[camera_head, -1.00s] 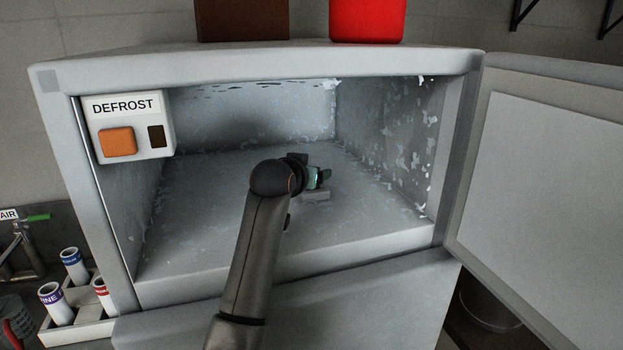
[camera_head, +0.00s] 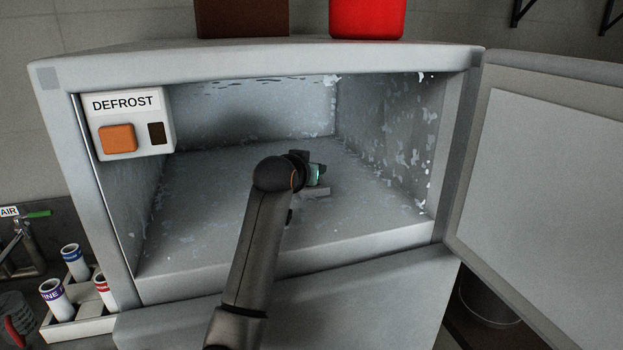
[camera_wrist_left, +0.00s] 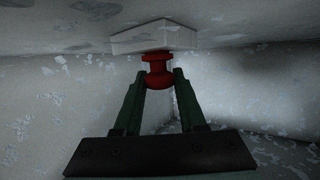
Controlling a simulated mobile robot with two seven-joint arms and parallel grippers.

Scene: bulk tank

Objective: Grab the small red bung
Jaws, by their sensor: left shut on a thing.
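The small red bung (camera_wrist_left: 158,70) shows in the left wrist view, between the fingertips of my left gripper (camera_wrist_left: 158,78). The gripper is shut on it. The bung's flanged end points toward a pale block (camera_wrist_left: 150,38); I cannot tell whether they touch. In the head view my left gripper (camera_head: 316,175) is inside the frosted chamber, just above the same pale block (camera_head: 316,192) on the floor. The bung is hidden there by my own wrist and fingers. My right gripper is not in view.
The frosted chamber (camera_head: 200,220) has walls close on both sides and a low front lip. Its door (camera_head: 550,170) stands open at the right. A DEFROST box (camera_head: 130,125) sits at the upper left opening. A rack of tubes (camera_head: 90,328) stands at the lower left.

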